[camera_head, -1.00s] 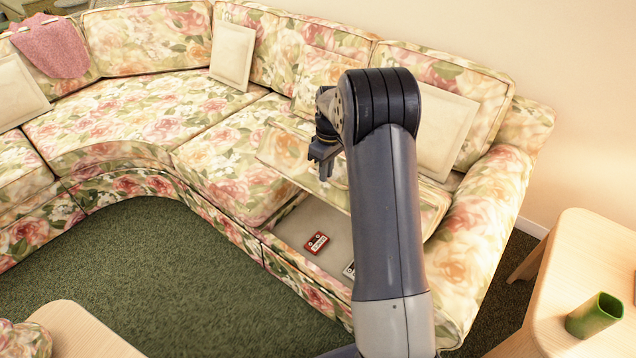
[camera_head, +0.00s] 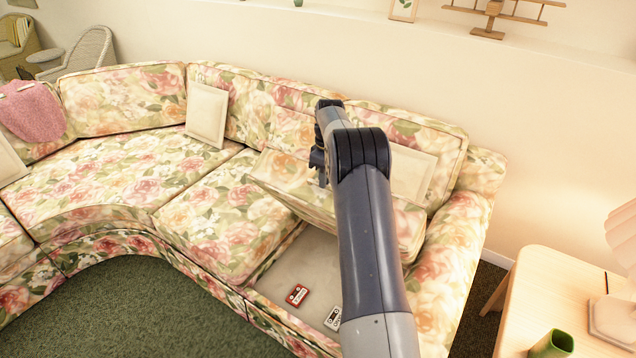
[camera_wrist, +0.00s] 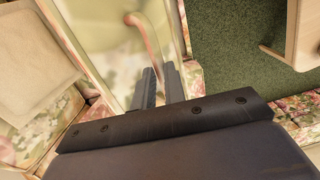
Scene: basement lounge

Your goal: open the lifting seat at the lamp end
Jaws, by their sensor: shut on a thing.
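The floral lifting seat (camera_head: 284,168) at the lamp end is tilted up, its front edge well above the seat base. Below it the pale storage compartment (camera_head: 285,270) is open to view. My gripper (camera_head: 322,180) is at the raised seat, partly hidden behind my arm. In the wrist view my gripper's fingers (camera_wrist: 159,78) are shut on a pinkish-tan pull strap (camera_wrist: 153,40) that loops from the seat panel (camera_wrist: 100,50). The lamp (camera_head: 620,250) stands on a side table at the right, cut by the frame edge.
A red cassette (camera_head: 297,294) and a white cassette (camera_head: 333,317) lie in the compartment. A cream cushion (camera_head: 412,172) leans on the backrest behind the raised seat. The wooden side table (camera_head: 540,290) with a green cup (camera_head: 553,344) stands right of the sofa arm (camera_head: 450,240). Green carpet lies in front.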

